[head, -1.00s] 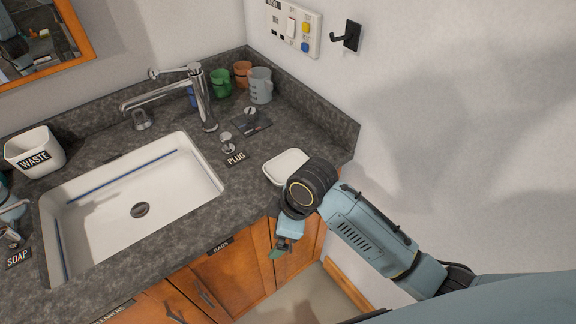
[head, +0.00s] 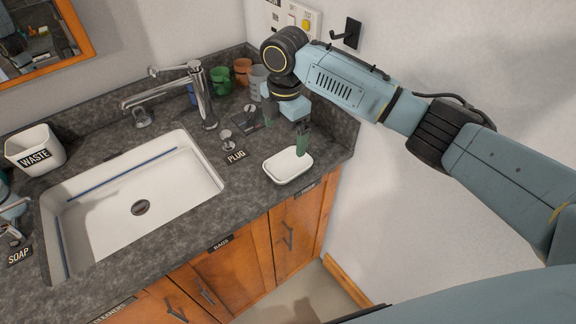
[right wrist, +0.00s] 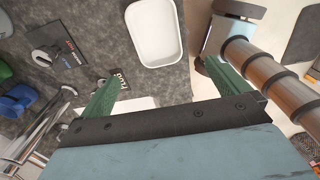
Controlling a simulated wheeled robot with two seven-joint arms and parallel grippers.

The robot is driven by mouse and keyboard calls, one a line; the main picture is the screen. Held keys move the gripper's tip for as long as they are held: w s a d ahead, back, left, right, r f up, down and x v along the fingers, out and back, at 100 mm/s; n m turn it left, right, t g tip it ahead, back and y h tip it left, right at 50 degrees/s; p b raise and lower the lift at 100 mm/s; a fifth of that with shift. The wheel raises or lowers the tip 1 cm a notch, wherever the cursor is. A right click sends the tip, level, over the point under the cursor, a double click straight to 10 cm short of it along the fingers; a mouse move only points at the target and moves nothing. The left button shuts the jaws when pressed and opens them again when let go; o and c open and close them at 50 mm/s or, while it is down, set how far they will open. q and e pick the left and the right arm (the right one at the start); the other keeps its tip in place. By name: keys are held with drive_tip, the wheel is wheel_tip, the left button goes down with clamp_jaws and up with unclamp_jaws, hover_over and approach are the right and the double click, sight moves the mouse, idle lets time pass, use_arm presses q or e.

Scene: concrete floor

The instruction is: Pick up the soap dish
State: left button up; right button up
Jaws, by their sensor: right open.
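The soap dish (head: 289,169) is a shallow white rectangular dish with rounded corners. It lies on the dark counter, right of the sink and near the front edge. In the right wrist view the dish (right wrist: 157,34) shows whole and looks empty, past the fingertips and between their lines. My right gripper (head: 284,136) is open, with green fingers, over the counter at the dish's back side. One finger overlaps the dish's far edge in the head view; I cannot tell whether it touches. The open fingers also show in the right wrist view (right wrist: 158,72), with nothing between them.
The white sink (head: 105,215) with its chrome faucet (head: 204,100) is left of the dish. Coloured cups (head: 221,80) stand behind, near the wall. A plug (head: 226,138) and a dark card (head: 250,118) lie nearby. A black hook (head: 350,35) juts from the right wall.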

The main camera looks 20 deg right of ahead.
sight(288, 166)
drive_tip(key=f, duration=0.8)
drive_tip(key=w+d+f, duration=0.1)
drive_tip(key=f, duration=0.3)
drive_tip(key=shift+d, duration=0.1)
drive_tip(key=shift+r, duration=0.1)
drive_tip(key=shift+c, duration=0.4)
drive_tip(key=c, duration=0.8)
